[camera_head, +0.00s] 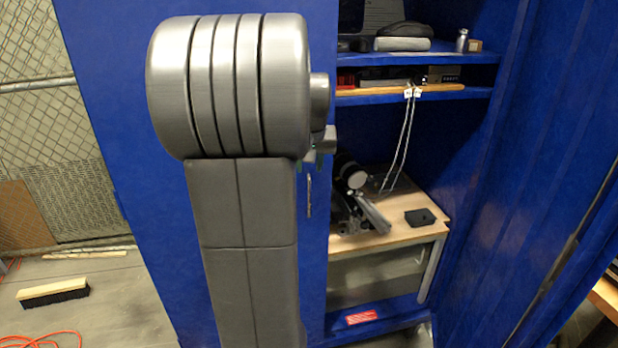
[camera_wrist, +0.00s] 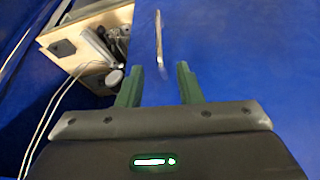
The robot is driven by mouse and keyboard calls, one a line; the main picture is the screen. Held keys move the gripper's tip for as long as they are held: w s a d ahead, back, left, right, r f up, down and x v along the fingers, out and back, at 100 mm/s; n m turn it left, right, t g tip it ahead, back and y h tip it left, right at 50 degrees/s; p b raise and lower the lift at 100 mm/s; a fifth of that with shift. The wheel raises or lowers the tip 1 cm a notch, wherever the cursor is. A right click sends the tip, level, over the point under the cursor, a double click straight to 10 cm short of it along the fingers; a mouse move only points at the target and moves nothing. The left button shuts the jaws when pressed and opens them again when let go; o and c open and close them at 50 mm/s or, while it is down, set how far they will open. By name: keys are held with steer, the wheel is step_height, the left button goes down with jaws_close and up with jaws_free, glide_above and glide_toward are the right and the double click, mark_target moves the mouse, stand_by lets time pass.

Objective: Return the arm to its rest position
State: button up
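My arm fills the middle of the head view as a thick grey link with a round joint on top. My gripper (camera_wrist: 160,76) shows in the wrist view with two green fingers spread apart and nothing between them. A silver door handle (camera_wrist: 159,40) lies beyond the fingertips on the blue door (camera_wrist: 215,45), and I see a gap between them. In the head view the handle (camera_head: 308,196) shows just right of my arm, with part of my gripper (camera_head: 318,156) above it. The rest of the gripper is hidden behind my arm there.
The blue cabinet stands open, with upper shelves (camera_head: 360,58) holding several items. A wooden bench (camera_head: 410,233) inside carries dark equipment and a small black block (camera_head: 420,217). Two pale cords (camera_head: 405,140) hang down. A brush (camera_head: 53,293) and an orange cable (camera_head: 45,340) lie on the floor at left.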

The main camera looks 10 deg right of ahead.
mark_target(309, 193)
steer(key=shift+s+r, duration=0.25)
steer(key=shift+r, duration=0.35)
steer(key=p+x, duration=0.1)
steer(key=x, duration=1.3)
steer(key=shift+r+p, duration=0.1)
steer(key=shift+p, duration=0.2)
steer(key=shift+s, duration=0.6)
